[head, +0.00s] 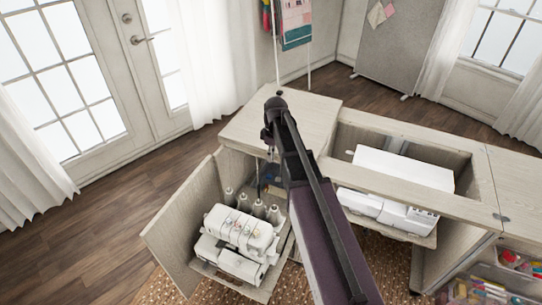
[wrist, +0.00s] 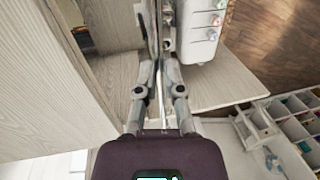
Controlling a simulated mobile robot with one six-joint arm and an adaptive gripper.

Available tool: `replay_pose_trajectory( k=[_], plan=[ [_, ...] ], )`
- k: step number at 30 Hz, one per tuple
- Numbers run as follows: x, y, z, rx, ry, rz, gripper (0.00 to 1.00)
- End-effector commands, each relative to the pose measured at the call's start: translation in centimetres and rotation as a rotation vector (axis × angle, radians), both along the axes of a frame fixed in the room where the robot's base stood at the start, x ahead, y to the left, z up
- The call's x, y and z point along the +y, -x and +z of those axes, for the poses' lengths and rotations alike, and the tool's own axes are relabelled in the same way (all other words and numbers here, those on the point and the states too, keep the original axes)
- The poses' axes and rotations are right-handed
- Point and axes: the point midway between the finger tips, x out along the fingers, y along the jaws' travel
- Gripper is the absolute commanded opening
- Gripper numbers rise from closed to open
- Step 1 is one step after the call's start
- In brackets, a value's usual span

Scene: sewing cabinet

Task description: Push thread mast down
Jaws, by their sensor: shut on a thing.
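The white serger (head: 240,238) sits on the low shelf of the open cabinet door, with several thread cones (head: 258,208) standing behind it. Its side also shows at the top of the wrist view (wrist: 200,32). My gripper (head: 270,140) is beside the cabinet top, above and behind the serger. In the wrist view my gripper (wrist: 158,66) has its fingers close together. A thin pale rod (wrist: 161,100), apparently the thread mast, runs between the fingers. The fingers and arm hide much of the mast, and I cannot make out its top.
The cabinet top (head: 300,112) is bare beside my gripper. A white sewing machine (head: 400,168) lies in the cabinet opening at right. The open door panel (head: 180,228) stands left of the serger. A compartment tray (wrist: 290,130) with small items is at lower right in the wrist view.

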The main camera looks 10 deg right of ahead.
Motion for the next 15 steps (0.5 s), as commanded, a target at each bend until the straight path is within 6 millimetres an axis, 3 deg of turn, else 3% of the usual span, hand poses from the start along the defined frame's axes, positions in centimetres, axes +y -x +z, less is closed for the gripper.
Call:
replay_pose_trajectory(
  k=[1, 15],
  plan=[
    [0.0, 0.0, -1.4, 0.001, 0.000, 0.000, 0.00],
    [0.0, 0.1, -8.0, 0.001, 0.000, 0.000, 0.00]
  ],
)
